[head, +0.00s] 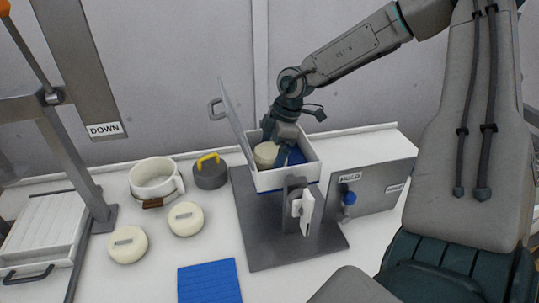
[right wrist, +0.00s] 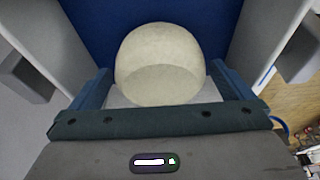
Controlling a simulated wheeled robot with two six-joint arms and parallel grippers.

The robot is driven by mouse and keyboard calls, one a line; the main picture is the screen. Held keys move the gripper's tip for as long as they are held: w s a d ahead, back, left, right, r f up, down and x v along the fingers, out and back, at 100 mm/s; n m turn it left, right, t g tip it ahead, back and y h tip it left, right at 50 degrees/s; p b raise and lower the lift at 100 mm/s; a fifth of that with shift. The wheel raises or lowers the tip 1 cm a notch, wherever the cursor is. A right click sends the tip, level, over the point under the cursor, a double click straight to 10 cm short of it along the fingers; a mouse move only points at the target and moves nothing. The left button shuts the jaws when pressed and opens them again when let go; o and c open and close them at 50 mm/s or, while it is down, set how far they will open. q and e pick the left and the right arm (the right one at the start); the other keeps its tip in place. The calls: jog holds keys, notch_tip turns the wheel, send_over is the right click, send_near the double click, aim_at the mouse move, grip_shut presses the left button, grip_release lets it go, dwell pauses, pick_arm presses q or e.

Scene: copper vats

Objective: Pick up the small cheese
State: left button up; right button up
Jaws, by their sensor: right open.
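A small, plain cream-coloured round cheese (head: 266,154) sits inside a white box (head: 285,178) with its lid raised. In the right wrist view the cheese (right wrist: 160,65) is a pale rounded block between the two fingers, with a blue surface behind it. My right gripper (head: 277,158) reaches down into the box, right at the cheese. Its fingers (right wrist: 160,88) are open, one on each side of the cheese. The gripper partly hides the cheese in the head view. My left gripper does not show.
The box stands on a grey metal plate (head: 300,252). Its raised lid (head: 237,122) rises left of the gripper. Two labelled cream cheeses (head: 127,244) (head: 186,219), a white pot (head: 155,180), a grey pot with yellow handle (head: 210,172) and a blue mat (head: 209,283) lie left.

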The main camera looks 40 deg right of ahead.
jog(key=shift+x, duration=0.85)
jog(key=shift+a+f, duration=0.1)
jog(key=shift+f, duration=0.1)
jog(key=shift+c, duration=0.2)
jog(key=c, duration=1.1)
